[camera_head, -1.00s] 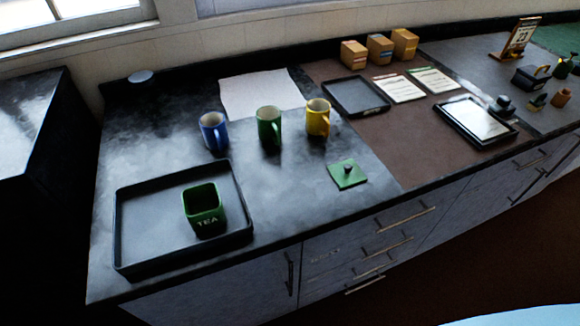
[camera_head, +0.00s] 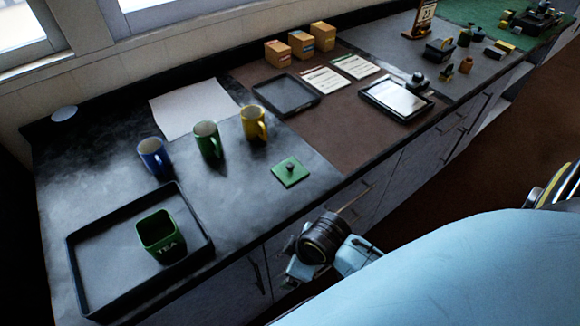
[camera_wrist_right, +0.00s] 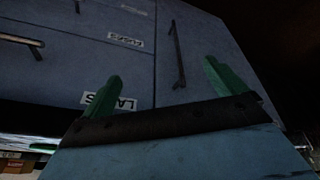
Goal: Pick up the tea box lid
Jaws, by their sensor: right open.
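The tea box lid (camera_head: 290,171), a flat green square with a dark knob, lies on the dark counter near its front edge in the head view. The open green tea box (camera_head: 163,242), marked TEA, stands in a black tray (camera_head: 203,218) at the left. My right gripper (camera_wrist_right: 157,75) is open and empty in the right wrist view, its two green fingers apart, facing the cabinet fronts. A part of my arm shows below the counter edge in the head view; its fingers cannot be made out there. The lid is not in the wrist view. My left gripper is not in view.
Blue (camera_head: 154,156), green (camera_head: 207,141) and yellow (camera_head: 253,124) mugs stand behind the lid. A white sheet (camera_head: 193,107) and an empty dark tray (camera_head: 286,95) lie farther back. Drawer fronts and handles (camera_wrist_right: 178,55) lie below the counter. The counter around the lid is clear.

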